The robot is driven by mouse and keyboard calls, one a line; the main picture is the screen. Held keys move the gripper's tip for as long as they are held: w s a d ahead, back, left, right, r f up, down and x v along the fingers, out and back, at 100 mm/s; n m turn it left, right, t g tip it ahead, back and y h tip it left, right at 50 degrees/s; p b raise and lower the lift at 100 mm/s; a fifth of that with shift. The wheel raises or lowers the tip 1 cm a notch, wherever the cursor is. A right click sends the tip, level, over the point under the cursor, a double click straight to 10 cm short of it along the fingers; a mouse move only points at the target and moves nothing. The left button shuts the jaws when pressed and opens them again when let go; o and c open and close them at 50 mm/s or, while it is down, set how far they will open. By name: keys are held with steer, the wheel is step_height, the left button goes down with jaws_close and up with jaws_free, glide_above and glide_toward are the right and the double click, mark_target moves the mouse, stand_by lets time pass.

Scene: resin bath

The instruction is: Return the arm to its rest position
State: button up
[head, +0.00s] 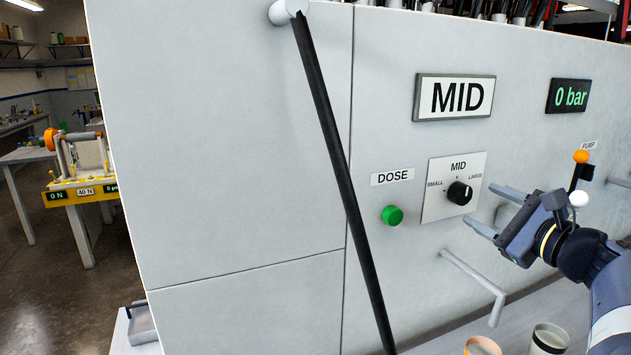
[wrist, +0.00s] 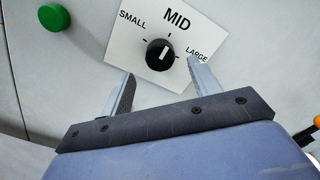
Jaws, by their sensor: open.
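My gripper (head: 490,213) is at the right in the head view, in front of the grey machine panel (head: 250,180). Its two fingers are apart with nothing between them. In the wrist view my gripper (wrist: 160,85) points at the black dose knob (wrist: 160,53), which lies just beyond the fingertips. I see no contact between them. The knob (head: 460,193) sits on a white plate marked SMALL, MID and LARGE, and its white mark points up toward MID. The sign above (head: 456,97) reads MID.
A green DOSE button (head: 392,215) is left of the knob. An orange-tipped lever (head: 581,157) stands close to my arm, under the PUMP label. A metal spout (head: 475,275) juts out below my gripper. Two cups (head: 550,338) stand lower right.

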mark_target(466, 196)
steer(key=p+x, duration=0.1)
steer(key=x, duration=0.4)
stand_by(0.3)
